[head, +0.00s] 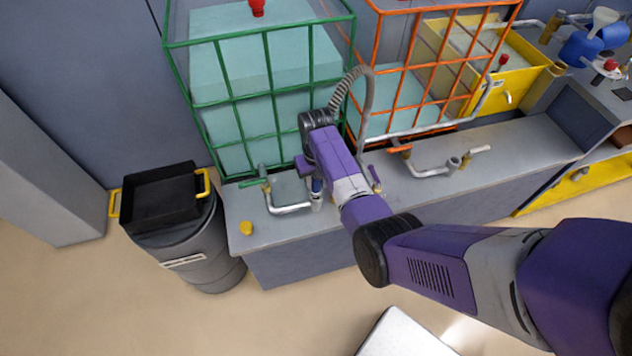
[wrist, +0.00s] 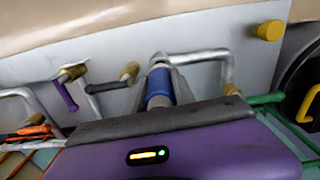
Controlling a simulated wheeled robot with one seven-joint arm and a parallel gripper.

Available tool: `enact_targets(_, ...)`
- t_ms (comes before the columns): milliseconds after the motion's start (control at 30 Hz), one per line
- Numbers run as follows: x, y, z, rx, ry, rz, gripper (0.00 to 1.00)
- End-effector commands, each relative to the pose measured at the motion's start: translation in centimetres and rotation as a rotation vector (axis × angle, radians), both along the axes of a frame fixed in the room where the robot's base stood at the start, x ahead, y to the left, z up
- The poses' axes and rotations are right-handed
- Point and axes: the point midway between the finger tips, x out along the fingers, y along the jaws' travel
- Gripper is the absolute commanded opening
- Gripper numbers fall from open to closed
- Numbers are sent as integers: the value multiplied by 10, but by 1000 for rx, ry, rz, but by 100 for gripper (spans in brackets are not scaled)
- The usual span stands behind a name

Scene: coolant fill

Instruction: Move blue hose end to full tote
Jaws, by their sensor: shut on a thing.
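My gripper (head: 316,188) is shut on the blue hose end (wrist: 159,88), with a grey finger on each side of it in the wrist view. The blue hose end (head: 317,185) shows only as a small patch in the head view. It is at the open end of the silver pipe (head: 290,209) in front of the green-caged tote (head: 265,110); I cannot tell whether it is seated there. An orange-caged tote (head: 400,95) stands to the right. Both hold pale green liquid.
A grey ribbed hose (head: 369,95) arches behind my wrist. A second silver pipe (head: 432,171) with an orange-handled valve (head: 400,149) is to the right. A yellow cap (head: 246,227) lies on the grey bench. A black tray (head: 160,198) sits on a drum at left.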

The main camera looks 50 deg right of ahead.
Motion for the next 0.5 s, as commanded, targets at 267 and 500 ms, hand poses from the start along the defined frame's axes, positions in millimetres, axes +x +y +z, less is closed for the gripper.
enact_targets(267, 0, 0, -7, -1, -1, 0, 5)
enact_targets(500, 0, 0, -12, 0, 0, 0, 5)
